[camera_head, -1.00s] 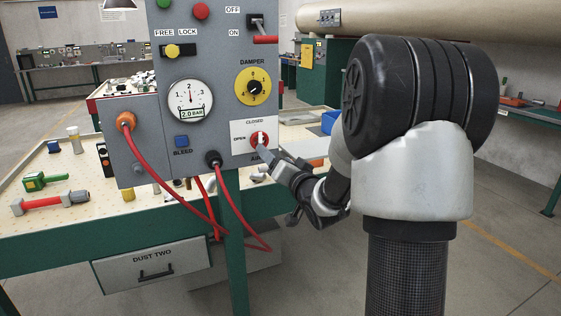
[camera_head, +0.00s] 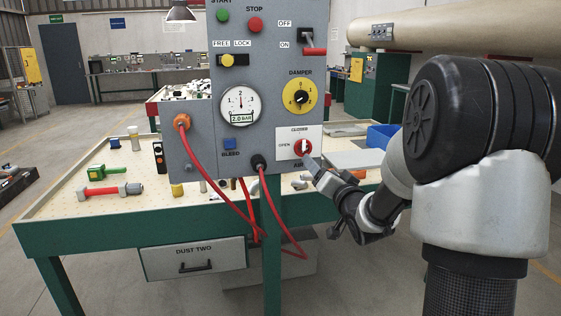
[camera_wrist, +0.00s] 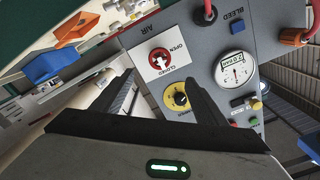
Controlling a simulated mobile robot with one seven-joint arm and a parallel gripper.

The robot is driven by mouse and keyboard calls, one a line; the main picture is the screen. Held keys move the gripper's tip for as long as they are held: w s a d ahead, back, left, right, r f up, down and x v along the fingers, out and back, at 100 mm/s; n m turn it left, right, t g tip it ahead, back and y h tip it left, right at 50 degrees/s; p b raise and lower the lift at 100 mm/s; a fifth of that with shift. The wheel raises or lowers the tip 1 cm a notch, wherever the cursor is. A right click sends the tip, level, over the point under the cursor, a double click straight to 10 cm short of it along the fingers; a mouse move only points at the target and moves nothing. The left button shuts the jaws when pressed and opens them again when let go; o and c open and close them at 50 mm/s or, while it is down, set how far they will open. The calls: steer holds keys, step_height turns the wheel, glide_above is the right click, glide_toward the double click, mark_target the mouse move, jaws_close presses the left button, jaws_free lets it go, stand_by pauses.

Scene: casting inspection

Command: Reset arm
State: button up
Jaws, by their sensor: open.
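My gripper (camera_head: 312,170) is at the lower right of the grey control panel (camera_head: 200,100) in the head view, close in front of the red AIR knob (camera_head: 303,148). In the wrist view my gripper (camera_wrist: 158,85) has its two dark fingers spread apart with nothing between them. The red knob also shows in the wrist view (camera_wrist: 159,59), beyond the fingertips, on a white plate marked OPEN and CLOSED. The fingers look apart from the knob. The yellow damper dial (camera_head: 300,94) is above the knob, and the pressure gauge (camera_head: 240,106) reads near 2.
Red hoses (camera_head: 215,215) hang from the panel front. A drawer marked DUST TWO (camera_head: 194,261) hangs below. Open floor lies at the left.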

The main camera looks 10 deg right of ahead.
steer(key=s+a+r+n+g+h, duration=0.1)
steer(key=s+a+r+n+g, duration=0.2)
steer(key=s, duration=0.5)
steer(key=s+a+n+g+h, duration=0.1)
steer(key=s+a+g, duration=0.2)
steer(key=s+a, duration=0.35)
steer(key=s+a+f+n+g+y, duration=0.1)
steer(key=s+f+g, duration=0.2)
steer(key=s, duration=0.8)
steer(key=s+a+f+n+g, duration=0.1)
steer(key=s+f+g, duration=0.2)
steer(key=s, duration=0.7)
step_height(320, 180, up, 23)
steer(key=s+p, duration=0.1)
steer(key=p, duration=2.2)
steer(key=shift+s+a, duration=0.25)
steer(key=shift+a, duration=0.05)
